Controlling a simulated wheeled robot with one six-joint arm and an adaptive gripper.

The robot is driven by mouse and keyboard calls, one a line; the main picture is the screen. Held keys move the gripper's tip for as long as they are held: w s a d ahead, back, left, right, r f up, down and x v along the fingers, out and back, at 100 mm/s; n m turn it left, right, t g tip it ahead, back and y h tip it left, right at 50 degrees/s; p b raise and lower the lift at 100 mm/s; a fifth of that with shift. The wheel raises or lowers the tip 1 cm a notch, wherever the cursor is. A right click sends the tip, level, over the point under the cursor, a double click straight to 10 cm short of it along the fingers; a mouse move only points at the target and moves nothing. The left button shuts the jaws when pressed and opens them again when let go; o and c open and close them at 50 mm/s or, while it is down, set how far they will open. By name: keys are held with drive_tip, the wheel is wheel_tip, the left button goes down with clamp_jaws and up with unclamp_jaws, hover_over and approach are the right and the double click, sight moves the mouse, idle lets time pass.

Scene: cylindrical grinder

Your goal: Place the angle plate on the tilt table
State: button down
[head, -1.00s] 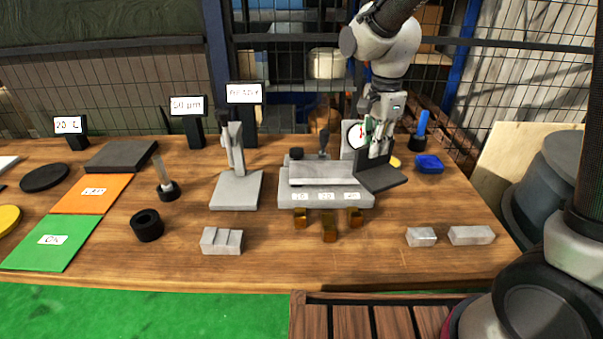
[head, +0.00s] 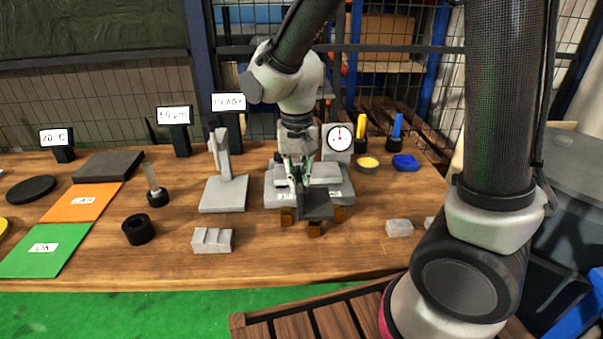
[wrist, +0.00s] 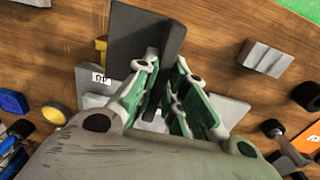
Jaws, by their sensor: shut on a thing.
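The angle plate (head: 316,206) is a dark L-shaped piece. My gripper (head: 298,182) is shut on its upright wall, which shows between the fingers (wrist: 166,62) in the wrist view; its flat leg (wrist: 138,38) points toward the table's front edge. I take the grey two-tier fixture with number labels (head: 335,174) as the tilt table. The angle plate overlaps its front middle in the head view and covers most of its labels; one label (wrist: 100,77) shows in the wrist view. I cannot tell whether plate and fixture touch.
Brass blocks (head: 314,229) stand in front of the fixture. A dial gauge (head: 339,138) stands behind its right side. A grey stand (head: 222,195) is close on the left. Grey blocks (head: 212,240) lie near the front. The front middle of the bench is clear.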

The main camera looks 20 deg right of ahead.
drive_tip(key=w+d, duration=0.1)
drive_tip(key=w, duration=0.4)
drive_tip(key=w+d, duration=0.1)
drive_tip(key=w, duration=0.5)
drive_tip(key=w+d, duration=0.1)
drive_tip(key=w, duration=0.5)
drive_tip(key=shift+w+d, duration=0.1)
drive_tip(key=shift+d, duration=0.15)
drive_tip(key=shift+w, duration=0.3)
drive_tip(key=shift+f, duration=0.7)
drive_tip(key=c, duration=1.8)
unclamp_jaws()
drive_tip(key=shift+s+f, duration=0.1)
drive_tip(key=shift+f, duration=0.1)
drive_tip(key=shift+c, duration=0.2)
drive_tip(key=o, duration=0.4)
drive_tip(key=shift+c, duration=0.2)
drive_tip(key=shift+r, duration=0.1)
